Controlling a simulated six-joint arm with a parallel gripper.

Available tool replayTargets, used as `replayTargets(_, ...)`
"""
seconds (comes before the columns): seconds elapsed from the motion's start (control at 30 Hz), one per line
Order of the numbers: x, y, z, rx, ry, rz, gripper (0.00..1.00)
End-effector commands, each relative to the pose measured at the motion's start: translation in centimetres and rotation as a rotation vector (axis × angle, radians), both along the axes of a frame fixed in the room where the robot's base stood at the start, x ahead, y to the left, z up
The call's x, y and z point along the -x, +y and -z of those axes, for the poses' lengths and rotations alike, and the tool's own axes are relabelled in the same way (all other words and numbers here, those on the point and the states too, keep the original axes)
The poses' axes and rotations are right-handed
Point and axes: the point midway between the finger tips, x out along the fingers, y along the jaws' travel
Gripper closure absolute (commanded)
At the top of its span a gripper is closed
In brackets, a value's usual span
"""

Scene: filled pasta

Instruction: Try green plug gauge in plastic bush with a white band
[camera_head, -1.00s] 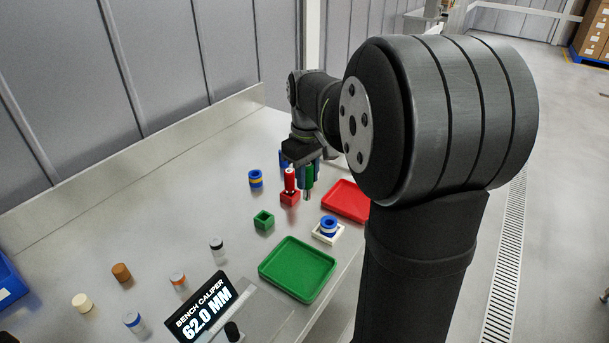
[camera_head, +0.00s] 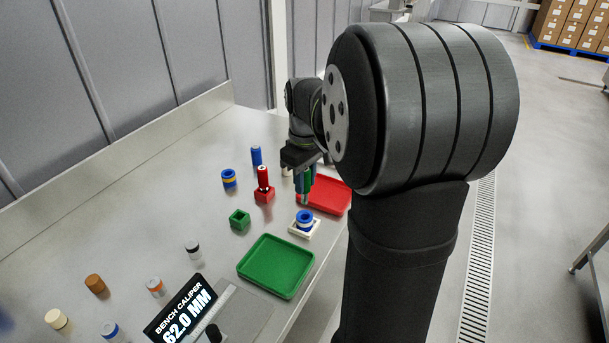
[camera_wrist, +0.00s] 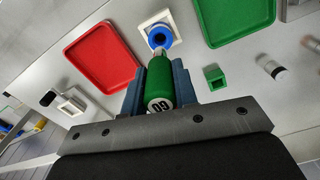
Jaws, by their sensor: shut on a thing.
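My gripper (camera_head: 303,188) is shut on the green plug gauge (camera_wrist: 159,80), which hangs upright with its metal end down. The gauge also shows between the fingers in the head view (camera_head: 307,184). The plastic bush (camera_head: 304,216) is blue with a white band and sits in a white square holder (camera_head: 293,231). The bush also shows in the wrist view (camera_wrist: 161,36), just beyond the gauge tip. The tip appears just above the bush, not inside it; the exact gap is hard to tell.
A red tray (camera_head: 336,205) lies behind the bush and a green tray (camera_head: 245,263) in front. To the left are an empty green block (camera_head: 239,220), a red gauge (camera_head: 263,176) in a red block, a blue gauge (camera_head: 256,157) and a yellow-banded bush (camera_head: 229,178). A caliper display (camera_head: 184,310) reads 62.0 MM.

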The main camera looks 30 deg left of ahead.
Motion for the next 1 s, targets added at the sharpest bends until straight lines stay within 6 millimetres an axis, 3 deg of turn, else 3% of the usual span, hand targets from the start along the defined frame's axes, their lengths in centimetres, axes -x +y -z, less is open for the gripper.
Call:
replayTargets(0.4,0.0,0.0,3.6,0.002,0.001,0.000,1.00)
replayTargets(1.0,0.0,0.0,4.3,0.001,0.000,0.000,1.00)
